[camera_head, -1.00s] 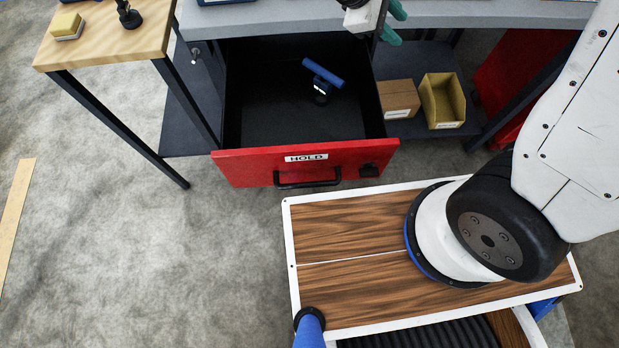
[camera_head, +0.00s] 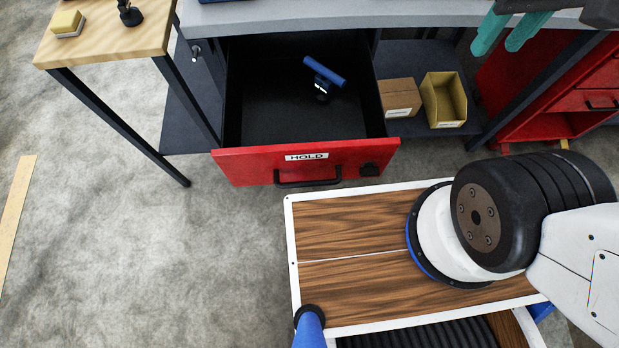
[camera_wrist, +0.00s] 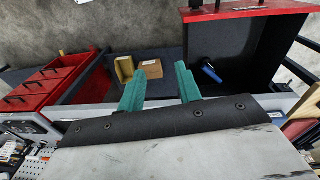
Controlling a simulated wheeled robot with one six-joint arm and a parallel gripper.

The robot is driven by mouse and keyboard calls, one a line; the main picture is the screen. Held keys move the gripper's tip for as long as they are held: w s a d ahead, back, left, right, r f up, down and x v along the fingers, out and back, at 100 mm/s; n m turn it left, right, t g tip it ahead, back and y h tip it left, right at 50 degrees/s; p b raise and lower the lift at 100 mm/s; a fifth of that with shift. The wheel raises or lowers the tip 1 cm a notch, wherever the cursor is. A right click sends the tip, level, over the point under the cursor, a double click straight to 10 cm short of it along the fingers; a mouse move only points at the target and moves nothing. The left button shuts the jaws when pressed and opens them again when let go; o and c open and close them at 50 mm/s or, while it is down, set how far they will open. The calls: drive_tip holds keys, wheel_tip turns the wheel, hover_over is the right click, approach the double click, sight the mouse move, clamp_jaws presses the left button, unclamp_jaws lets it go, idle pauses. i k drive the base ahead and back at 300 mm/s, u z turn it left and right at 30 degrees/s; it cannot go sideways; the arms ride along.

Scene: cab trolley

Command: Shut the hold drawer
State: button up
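The hold drawer (camera_head: 300,162) has a red front with a HOLD label and a black handle (camera_head: 308,180). It is pulled well out from under the grey bench. A blue-handled tool (camera_head: 322,76) lies inside it on the dark floor. In the wrist view the drawer (camera_wrist: 245,12) is at the upper right, with the blue tool (camera_wrist: 210,72) inside. My gripper (camera_head: 507,38) is at the upper right of the head view, over the bench's front edge and apart from the drawer. Its teal fingers are spread with nothing between them, as the wrist view (camera_wrist: 160,88) also shows.
A cardboard box (camera_head: 399,98) and a yellow bin (camera_head: 444,100) stand on the lower shelf right of the drawer. A red cabinet (camera_head: 590,100) is further right. A wooden side table (camera_head: 105,40) stands left. Open floor lies front left.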

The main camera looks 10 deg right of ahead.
sight(275, 130)
drive_tip(key=u, duration=0.05)
drive_tip(key=k, duration=1.25)
drive_tip(key=z, duration=0.05)
